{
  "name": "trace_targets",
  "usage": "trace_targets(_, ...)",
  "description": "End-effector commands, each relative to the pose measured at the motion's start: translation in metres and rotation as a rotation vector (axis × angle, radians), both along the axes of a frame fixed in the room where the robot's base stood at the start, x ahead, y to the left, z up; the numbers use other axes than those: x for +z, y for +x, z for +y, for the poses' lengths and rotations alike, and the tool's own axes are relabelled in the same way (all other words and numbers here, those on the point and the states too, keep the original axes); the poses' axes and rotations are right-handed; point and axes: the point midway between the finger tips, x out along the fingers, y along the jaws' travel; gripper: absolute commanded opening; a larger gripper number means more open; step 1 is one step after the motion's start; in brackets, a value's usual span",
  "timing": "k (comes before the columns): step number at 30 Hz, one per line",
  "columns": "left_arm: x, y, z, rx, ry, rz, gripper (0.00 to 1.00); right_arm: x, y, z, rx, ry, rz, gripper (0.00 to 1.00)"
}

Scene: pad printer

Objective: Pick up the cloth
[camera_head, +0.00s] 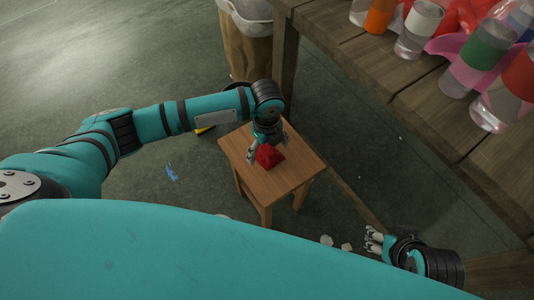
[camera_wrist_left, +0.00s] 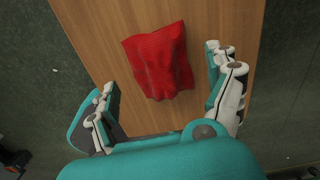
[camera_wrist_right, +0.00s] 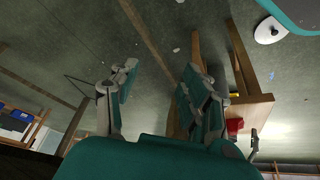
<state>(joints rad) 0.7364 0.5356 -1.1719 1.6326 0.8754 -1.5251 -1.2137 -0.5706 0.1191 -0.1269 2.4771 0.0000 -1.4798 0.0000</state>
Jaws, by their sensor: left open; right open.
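A crumpled red cloth (camera_head: 270,156) lies on a small wooden stool (camera_head: 305,167). In the left wrist view the cloth (camera_wrist_left: 160,62) sits on the bare wood (camera_wrist_left: 225,20), ahead of and between the open fingers. My left gripper (camera_head: 266,148) is open over the stool, and its fingers partly hide the cloth in the head view. The left wrist view shows this gripper (camera_wrist_left: 165,95) empty. My right gripper (camera_head: 374,241) is open and empty, low at the lower right, apart from the stool. It also shows in the right wrist view (camera_wrist_right: 160,82).
A wooden table (camera_head: 400,75) at the upper right holds several bottles, such as a clear one (camera_head: 418,32). A bin with a white liner (camera_head: 248,40) stands behind the stool. Small scraps, one of them blue (camera_head: 171,172), lie on the green floor.

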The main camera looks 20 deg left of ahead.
Motion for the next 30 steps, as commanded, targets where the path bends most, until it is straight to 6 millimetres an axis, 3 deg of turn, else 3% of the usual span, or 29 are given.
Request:
trace_targets(6, -0.013, 0.001, 0.0, 0.0, 0.0, -0.002, 0.88, 0.008, 0.027, 0.008, 0.011, 0.027, -0.129, 0.47)
trace_targets(14, -0.014, 0.001, 0.0, 0.0, 0.0, -0.004, 0.88, 0.01, 0.03, 0.009, 0.012, 0.031, -0.147, 0.47)
trace_targets(28, -0.013, 0.001, 0.0, 0.0, 0.0, -0.004, 0.3, 0.01, 0.03, 0.009, 0.012, 0.03, -0.147, 0.47)
trace_targets(30, -0.013, 0.001, 0.0, 0.0, 0.0, -0.004, 0.27, 0.01, 0.03, 0.009, 0.012, 0.03, -0.147, 0.47)
